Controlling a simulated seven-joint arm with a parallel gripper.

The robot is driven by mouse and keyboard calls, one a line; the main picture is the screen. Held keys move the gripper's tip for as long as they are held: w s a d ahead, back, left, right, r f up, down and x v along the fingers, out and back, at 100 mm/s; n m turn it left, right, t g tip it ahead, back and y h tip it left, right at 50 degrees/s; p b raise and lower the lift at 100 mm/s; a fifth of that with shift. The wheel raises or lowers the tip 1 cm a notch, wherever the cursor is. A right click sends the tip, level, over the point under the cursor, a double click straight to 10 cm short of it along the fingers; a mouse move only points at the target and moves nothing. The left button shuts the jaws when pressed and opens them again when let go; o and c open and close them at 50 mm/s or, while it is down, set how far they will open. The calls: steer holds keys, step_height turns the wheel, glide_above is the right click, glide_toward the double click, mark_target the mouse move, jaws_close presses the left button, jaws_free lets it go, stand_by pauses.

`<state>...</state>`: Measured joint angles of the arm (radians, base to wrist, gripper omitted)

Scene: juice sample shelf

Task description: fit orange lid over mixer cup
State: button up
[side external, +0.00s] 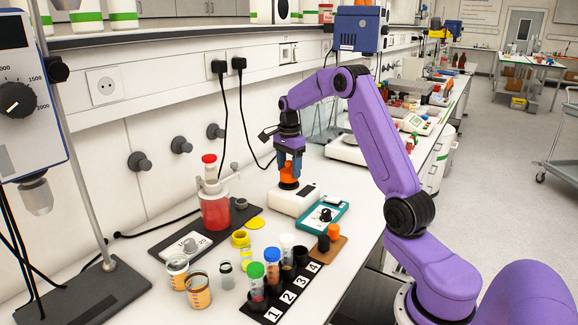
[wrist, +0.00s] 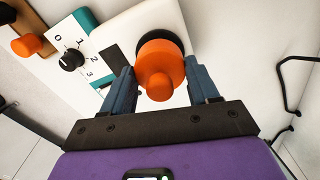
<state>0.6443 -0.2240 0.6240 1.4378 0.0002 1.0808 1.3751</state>
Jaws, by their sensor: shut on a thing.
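The orange lid (side external: 288,172) with its round knob is between the blue fingers of my gripper (side external: 290,160), which is shut on it. In the wrist view the orange lid (wrist: 163,52) shows between the fingers of my gripper (wrist: 162,88). The black mixer cup (side external: 289,185) is directly below the lid, on top of the white mixer base (side external: 292,202). In the wrist view part of the black cup rim (wrist: 181,42) shows around the lid's far side. I cannot tell whether the lid is seated or slightly above the cup.
A teal box with a numbered dial (side external: 323,215) stands beside the mixer, and a brown board (side external: 328,250) with small orange and black pieces is nearer. A tube rack (side external: 285,300), yellow lids and juice cups stand toward the front. A red-filled bottle (side external: 215,210) is left.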

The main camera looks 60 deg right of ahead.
mark_target(289, 161)
steer(key=shift+f, duration=0.25)
steer(key=o, duration=1.1)
step_height(289, 161, up, 18)
steer(key=shift+f, duration=0.25)
